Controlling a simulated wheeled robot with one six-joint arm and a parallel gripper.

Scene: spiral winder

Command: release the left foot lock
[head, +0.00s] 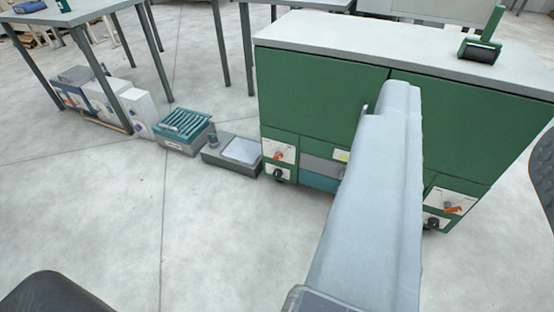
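The spiral winder is a green cabinet (320,95) with a pale top. At its lower left, a white plate (288,150) carries a small orange-red lever (277,156), with a dark round part (278,174) below it. A similar white plate (466,203) with an orange-red lever (453,209) is at the lower right. My pale grey arm (370,200) reaches up in front of the cabinet and hides part of its lower middle. It stands to the right of the left lever in the picture, apart from it. I cannot make out my gripper's fingers.
A green-handled roller (484,40) stands on the cabinet top. On the floor to the left are a grey box with a pale lid (242,150), a crate with teal bars (183,125) and several white boxes (107,98). Tables stand behind.

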